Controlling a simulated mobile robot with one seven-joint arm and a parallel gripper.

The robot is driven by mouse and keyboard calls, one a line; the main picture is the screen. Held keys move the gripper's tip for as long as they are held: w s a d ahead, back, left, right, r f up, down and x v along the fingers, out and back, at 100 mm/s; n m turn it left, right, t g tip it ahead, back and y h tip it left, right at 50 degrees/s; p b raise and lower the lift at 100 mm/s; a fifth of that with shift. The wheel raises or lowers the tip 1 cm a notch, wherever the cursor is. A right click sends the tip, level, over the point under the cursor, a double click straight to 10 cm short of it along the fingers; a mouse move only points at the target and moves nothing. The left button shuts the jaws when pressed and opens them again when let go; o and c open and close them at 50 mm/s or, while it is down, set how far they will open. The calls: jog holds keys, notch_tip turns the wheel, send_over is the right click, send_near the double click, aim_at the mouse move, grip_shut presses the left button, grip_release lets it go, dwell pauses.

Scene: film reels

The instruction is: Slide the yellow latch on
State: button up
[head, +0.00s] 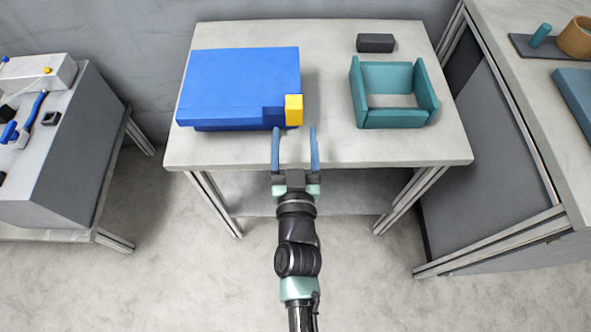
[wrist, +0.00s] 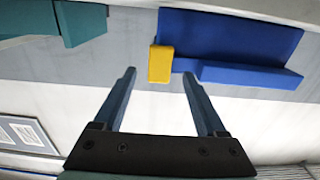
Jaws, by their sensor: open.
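The yellow latch (head: 294,110) is a small block at the front right corner of a flat blue case (head: 240,80) on the middle table. In the wrist view the yellow latch (wrist: 161,64) sits at the left end of the blue case (wrist: 230,40). My gripper (head: 295,131) is open and empty, its two blue-grey fingers pointing toward the table. In the head view the fingertips are near the table's front edge, just in front of the latch. In the wrist view my gripper (wrist: 158,72) has the latch beyond and between its fingertips, with a gap; I see no contact.
A teal open-topped box (head: 397,123) stands on the right of the table (head: 330,150), with a dark block (head: 375,43) behind it. The tabletop between case and box is clear. A grey bench (head: 60,160) stands left and a higher counter (head: 500,50) right.

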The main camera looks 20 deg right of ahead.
jog(key=v, duration=0.9)
jog(key=shift+s, duration=0.1)
